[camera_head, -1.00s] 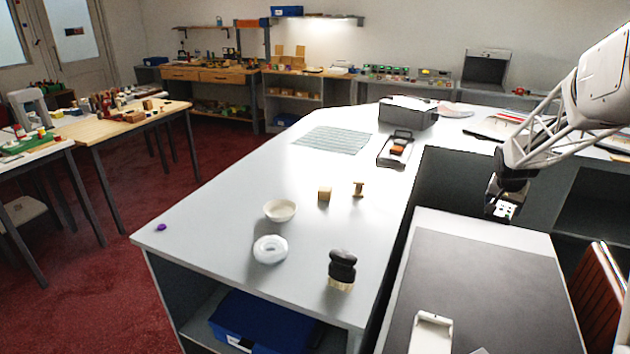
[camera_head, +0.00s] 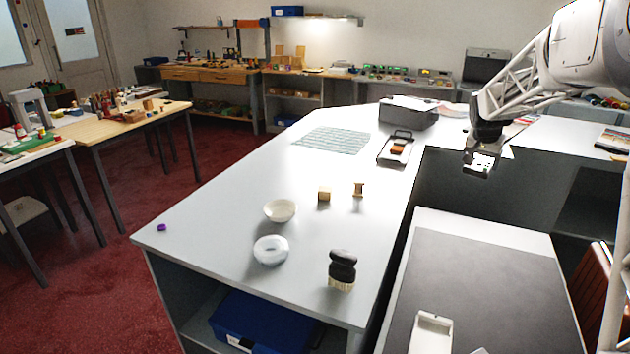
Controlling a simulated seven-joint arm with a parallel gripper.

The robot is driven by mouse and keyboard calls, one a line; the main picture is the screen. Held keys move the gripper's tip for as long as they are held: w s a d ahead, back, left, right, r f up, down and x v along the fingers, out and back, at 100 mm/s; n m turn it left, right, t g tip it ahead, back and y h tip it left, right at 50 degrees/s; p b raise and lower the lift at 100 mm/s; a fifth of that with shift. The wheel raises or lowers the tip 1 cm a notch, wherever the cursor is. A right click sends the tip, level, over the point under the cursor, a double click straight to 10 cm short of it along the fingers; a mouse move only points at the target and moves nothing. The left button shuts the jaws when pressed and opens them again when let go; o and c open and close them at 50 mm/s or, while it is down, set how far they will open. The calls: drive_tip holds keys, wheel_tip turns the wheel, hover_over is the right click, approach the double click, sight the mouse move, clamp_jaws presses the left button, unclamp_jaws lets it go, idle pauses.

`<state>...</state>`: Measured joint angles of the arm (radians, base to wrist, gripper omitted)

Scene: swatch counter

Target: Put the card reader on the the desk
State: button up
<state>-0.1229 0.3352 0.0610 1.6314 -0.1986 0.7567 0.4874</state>
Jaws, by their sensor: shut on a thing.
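My gripper (camera_head: 482,158) is at the upper right, above the dark recess between the counter and the lower desk. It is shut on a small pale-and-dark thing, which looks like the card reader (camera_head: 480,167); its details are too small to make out. The lower desk (camera_head: 535,239) is at the lower right, with a light top and a large dark mat (camera_head: 480,290). The card reader is held in the air, apart from any surface. The long grey counter (camera_head: 225,195) lies to the left.
A white holder (camera_head: 431,333) stands on the desk's near part. A brown chair (camera_head: 602,282) is right of the desk. The mat's middle is clear.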

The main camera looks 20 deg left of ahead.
drive_tip(key=w+a+n, duration=0.1)
drive_tip(key=w+a, duration=0.2)
drive_tip(key=a, duration=1.2)
drive_tip(key=n+y, duration=0.1)
drive_tip(key=n, duration=0.1)
hover_over(331, 181)
drive_tip(key=s, duration=0.1)
drive_tip(key=shift+s+f, duration=0.2)
drive_tip(key=shift+f, duration=2.45)
drive_tip(key=shift+f, duration=3.15)
drive_tip(key=shift+f, duration=1.9)
